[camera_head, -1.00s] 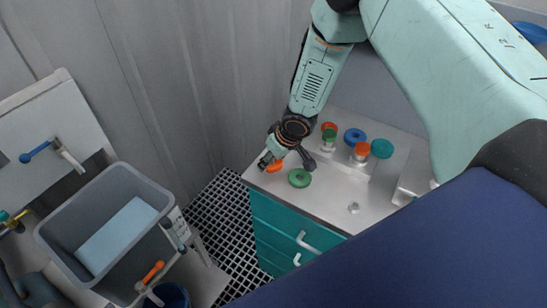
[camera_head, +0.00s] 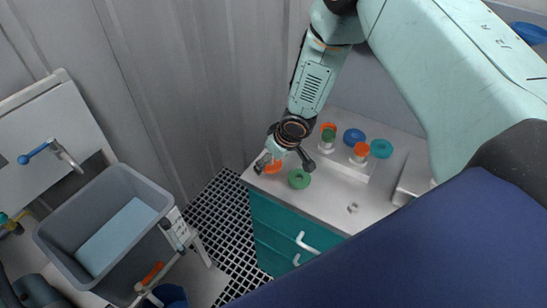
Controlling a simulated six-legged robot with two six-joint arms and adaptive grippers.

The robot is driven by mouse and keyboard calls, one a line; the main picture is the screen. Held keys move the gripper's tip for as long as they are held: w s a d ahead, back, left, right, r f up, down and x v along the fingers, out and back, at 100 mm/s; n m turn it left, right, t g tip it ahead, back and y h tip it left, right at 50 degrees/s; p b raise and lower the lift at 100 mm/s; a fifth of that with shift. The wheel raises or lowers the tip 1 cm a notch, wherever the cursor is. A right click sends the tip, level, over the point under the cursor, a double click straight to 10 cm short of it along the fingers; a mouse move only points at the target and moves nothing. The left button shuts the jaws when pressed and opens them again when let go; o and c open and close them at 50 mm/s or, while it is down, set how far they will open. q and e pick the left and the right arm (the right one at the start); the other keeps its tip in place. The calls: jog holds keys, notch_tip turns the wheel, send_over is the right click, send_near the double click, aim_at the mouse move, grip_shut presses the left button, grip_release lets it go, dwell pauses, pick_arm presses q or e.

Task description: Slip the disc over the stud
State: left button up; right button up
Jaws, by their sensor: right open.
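An orange disc (camera_head: 272,168) lies at the left corner of the steel bench top. A green ring-shaped disc (camera_head: 299,179) lies flat just right of it. My right gripper (camera_head: 284,165) points down above this corner, open, with its fingers spread and the orange disc between or just behind them; contact cannot be told. A small metal stud (camera_head: 353,208) stands alone on the bench top, to the right and nearer. My left gripper does not show.
Behind, a raised plate bears a green-and-orange capped piece (camera_head: 328,136), an orange-topped piece (camera_head: 360,152), a blue disc (camera_head: 354,136) and a teal disc (camera_head: 381,148). A grey tub (camera_head: 151,189) stands left, across floor grating (camera_head: 222,222). The bench front is clear.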

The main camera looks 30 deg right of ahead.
jog(key=v, duration=0.7)
jog(key=shift+r, duration=0.15)
jog(key=shift+s, duration=0.1)
dwell(0.3)
jog(key=x, duration=0.7)
jog(key=shift+f, duration=0.2)
jog(key=shift+w+r, duration=0.1)
jog(key=shift+w, duration=0.1)
jog(key=shift+s+r, duration=0.1)
